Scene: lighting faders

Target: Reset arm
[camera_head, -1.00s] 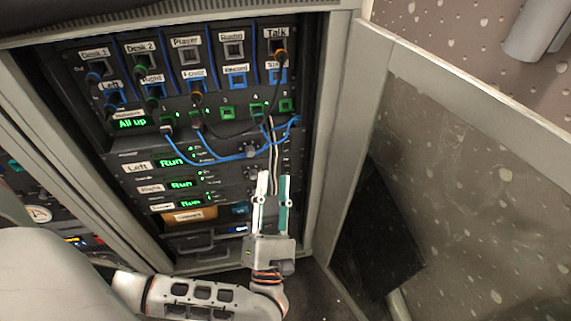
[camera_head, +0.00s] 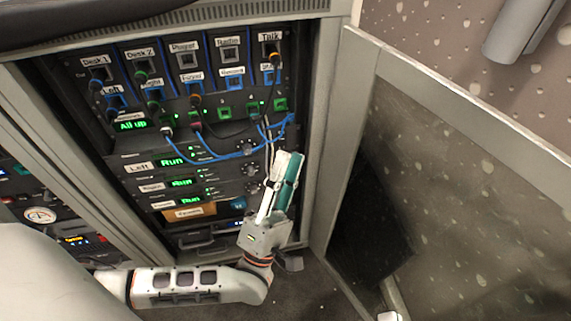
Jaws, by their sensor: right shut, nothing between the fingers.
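My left gripper (camera_head: 280,187) is in front of the lower part of the equipment rack (camera_head: 321,150). Its arm comes in from the left along the bottom. Its white and teal fingers point up and tilt right, apart by a narrow gap, with no object seen between them. They hide part of the rack's lower right panels. A small pale part of my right gripper (camera_head: 391,299) shows at the bottom edge, right of centre; it is shut and empty, and most of it is out of frame.
Blue cables (camera_head: 225,155) hang in loops across the rack just above the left gripper. Lit "Run" panels (camera_head: 172,161) are to its left. An open door panel (camera_head: 470,190) stands at the right. A second rack (camera_head: 40,215) is at far left.

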